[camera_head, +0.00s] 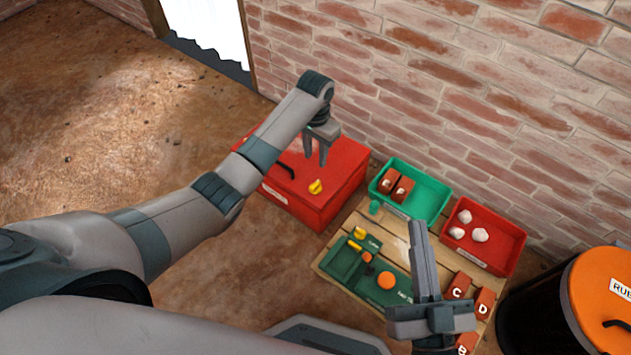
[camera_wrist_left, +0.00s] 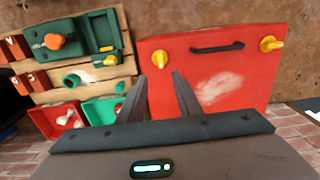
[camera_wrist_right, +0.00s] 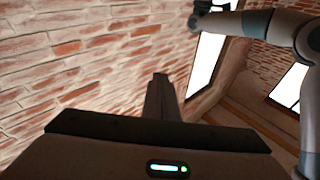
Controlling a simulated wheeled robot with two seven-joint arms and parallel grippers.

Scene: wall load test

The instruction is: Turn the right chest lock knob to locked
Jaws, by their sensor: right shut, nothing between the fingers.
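The red chest (camera_head: 340,180) stands by the brick wall and also fills the right half of the left wrist view (camera_wrist_left: 225,85). Its right yellow knob (camera_head: 316,187) shows on the lid; it is near the fingertips in the left wrist view (camera_wrist_left: 160,58). The other yellow knob (camera_wrist_left: 269,44) is hidden by my left arm in the head view. A black handle (camera_wrist_left: 217,48) lies between them. My left gripper (camera_head: 315,163) is open, pointing down over the lid just behind the right knob, apparently apart from it. My right gripper (camera_head: 415,225) is shut and empty, raised over the pallet.
A wooden pallet (camera_head: 385,240) right of the chest carries a green board (camera_head: 350,268) with an orange knob, a green bin (camera_head: 440,198), a red bin (camera_head: 510,250) and lettered bricks (camera_head: 485,303). An orange-lidded barrel (camera_head: 595,285) stands at right. Floor at left is clear.

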